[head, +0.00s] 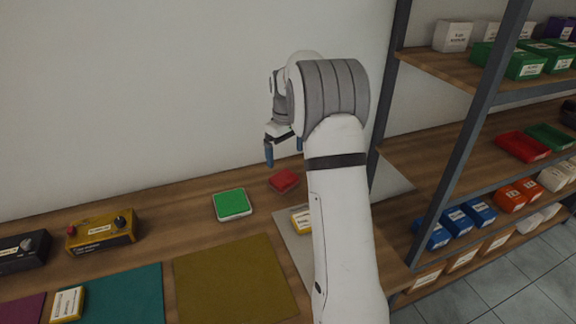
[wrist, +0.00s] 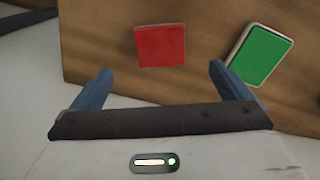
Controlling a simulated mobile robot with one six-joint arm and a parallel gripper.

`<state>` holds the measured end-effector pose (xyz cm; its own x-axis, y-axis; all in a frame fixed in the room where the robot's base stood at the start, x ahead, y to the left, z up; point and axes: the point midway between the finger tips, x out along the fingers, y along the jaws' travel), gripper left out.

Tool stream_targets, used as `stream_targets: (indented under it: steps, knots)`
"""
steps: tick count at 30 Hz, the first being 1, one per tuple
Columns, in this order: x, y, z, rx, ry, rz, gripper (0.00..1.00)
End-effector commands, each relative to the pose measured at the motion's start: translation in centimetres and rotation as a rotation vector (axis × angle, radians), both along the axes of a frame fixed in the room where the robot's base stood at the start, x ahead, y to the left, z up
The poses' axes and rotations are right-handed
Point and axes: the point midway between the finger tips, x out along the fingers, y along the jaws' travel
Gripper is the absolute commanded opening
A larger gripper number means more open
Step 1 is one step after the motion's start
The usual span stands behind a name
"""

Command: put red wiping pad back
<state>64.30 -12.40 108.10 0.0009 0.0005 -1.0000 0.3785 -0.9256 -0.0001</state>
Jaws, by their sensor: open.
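The red wiping pad (head: 284,180) lies flat on the wooden bench near the wall, just right of a green pad in a white tray (head: 232,204). In the wrist view the red pad (wrist: 160,46) lies beyond and between my fingertips, with the green pad (wrist: 261,55) to its right. My gripper (head: 284,152) is open and empty, above the bench and apart from the red pad. Its blue fingers (wrist: 160,80) show wide apart in the wrist view. In the head view, my arm hides part of the bench.
A teal mat (head: 120,295) and an olive mat (head: 232,280) lie in front. A grey mat with a small labelled box (head: 300,220) is partly behind my arm. Shelves with bins (head: 522,147) stand at right.

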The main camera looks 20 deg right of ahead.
Motion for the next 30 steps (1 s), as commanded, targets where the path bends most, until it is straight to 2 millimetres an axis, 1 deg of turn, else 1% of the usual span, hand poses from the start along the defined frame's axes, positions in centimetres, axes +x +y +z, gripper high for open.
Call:
stream_targets:
  steps: [5, 8, 11, 12, 14, 15, 17, 21, 26, 27, 30]
  knots:
    - [-0.5, 0.4, 1.7, -0.001, -0.006, -0.005, 0.98]
    - [-2.1, 1.5, 3.4, -0.005, -0.025, -0.025, 0.98]
    - [-4.9, 3.3, 5.7, -0.009, -0.052, -0.058, 0.98]
    - [-6.4, 4.1, 6.5, -0.009, -0.065, -0.075, 0.98]
    - [-8.6, 5.3, 7.7, -0.010, -0.085, -0.101, 0.98]
    - [-10.2, 6.1, 8.3, -0.010, -0.098, -0.118, 0.98]
    - [-12.6, 7.1, 9.1, -0.008, -0.118, -0.145, 0.98]
    - [-18.3, 9.3, 10.1, -0.001, -0.164, -0.205, 0.98]
    - [-25.0, 11.3, 9.9, 0.016, -0.215, -0.274, 0.98]
    - [-26.5, 11.7, 9.7, 0.021, -0.228, -0.290, 0.98]
    - [-30.0, 12.5, 8.7, 0.033, -0.254, -0.327, 0.98]
